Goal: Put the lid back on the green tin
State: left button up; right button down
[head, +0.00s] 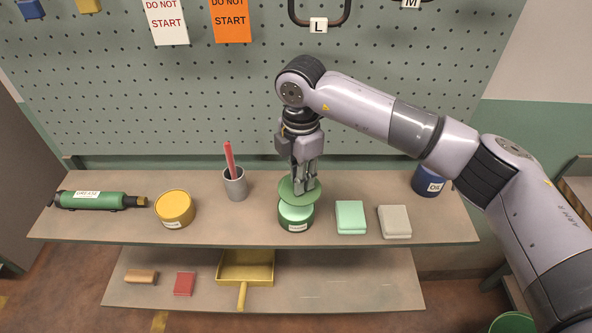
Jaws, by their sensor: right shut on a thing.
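The green tin (296,223) stands upright on the upper shelf, near its middle, with a label on its front. Its pale green inside shows through the open top. The green lid (299,191) is a round disc just above the tin's rear rim, slightly tilted; I cannot tell whether it touches the tin. My right gripper (304,186) points down from above and is shut on the lid. My left gripper is not in view.
Mint (351,217) and beige (395,222) blocks and a blue tin (427,181) are right. A pegboard (200,100) rises behind.

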jog(key=shift+w+a+m, duration=0.2)
jog(key=shift+a+m, duration=0.2)
jog(key=shift+m, duration=0.7)
jog(key=shift+f+b, duration=0.65)
jog(key=shift+f, duration=0.65)
jog(key=shift+f+b, duration=1.15)
jog(key=shift+f, duration=0.65)
jog(key=shift+b, duration=0.3)
jog(key=shift+f+b, duration=0.15)
jog(key=shift+b, duration=0.3)
jog(key=c, duration=1.4)
grip_release()
jog(key=shift+o, duration=0.6)
